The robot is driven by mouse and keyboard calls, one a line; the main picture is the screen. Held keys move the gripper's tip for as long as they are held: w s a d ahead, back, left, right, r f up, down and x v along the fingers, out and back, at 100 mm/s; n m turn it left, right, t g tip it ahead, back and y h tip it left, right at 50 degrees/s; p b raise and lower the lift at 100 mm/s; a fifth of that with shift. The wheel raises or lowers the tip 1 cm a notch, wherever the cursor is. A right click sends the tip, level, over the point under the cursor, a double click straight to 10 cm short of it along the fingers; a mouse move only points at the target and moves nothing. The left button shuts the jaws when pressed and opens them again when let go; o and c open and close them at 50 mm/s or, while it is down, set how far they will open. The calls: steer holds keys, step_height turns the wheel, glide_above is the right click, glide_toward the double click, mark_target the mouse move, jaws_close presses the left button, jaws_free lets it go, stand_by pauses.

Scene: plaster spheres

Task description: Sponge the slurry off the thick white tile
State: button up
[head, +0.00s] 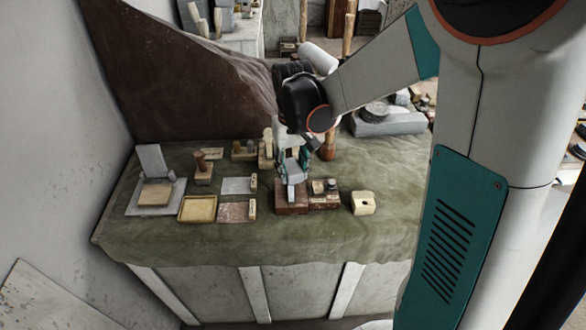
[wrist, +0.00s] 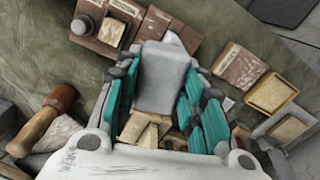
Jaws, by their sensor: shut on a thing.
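My gripper (wrist: 160,106) is shut on a pale grey block (wrist: 165,75). In the head view my gripper (head: 291,163) is over the left of two reddish-brown slabs (head: 291,208). That slab (wrist: 155,25) lies beyond the held block in the wrist view. The held block hides part of what is below, and I cannot tell whether it touches the slab. A pale tip (wrist: 173,39) shows past its far edge. A red-brown smeared tile (head: 233,212) with a wooden label lies to the left; it also shows in the wrist view (wrist: 240,66). I cannot tell which piece is the thick white tile.
A yellow tray (head: 197,209) and a grey tile (head: 236,186) lie left of my gripper. A holed cream block (head: 363,203) sits to the right. A wooden-handled tool (head: 327,147) stands close behind. The green cloth's front strip (head: 300,240) is clear.

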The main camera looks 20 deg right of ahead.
mark_target(289, 158)
steer(key=shift+w+d, duration=0.1)
steer(key=shift+w, duration=1.55)
steer(key=shift+s, duration=0.1)
steer(key=shift+s, duration=2.05)
steer(key=shift+w+r+p, duration=0.2)
steer(key=shift+w+r, duration=0.15)
steer(key=shift+w, duration=0.2)
steer(key=shift+w+r+p, duration=0.2)
steer(key=shift+w+r, duration=0.15)
steer(key=shift+w, duration=0.2)
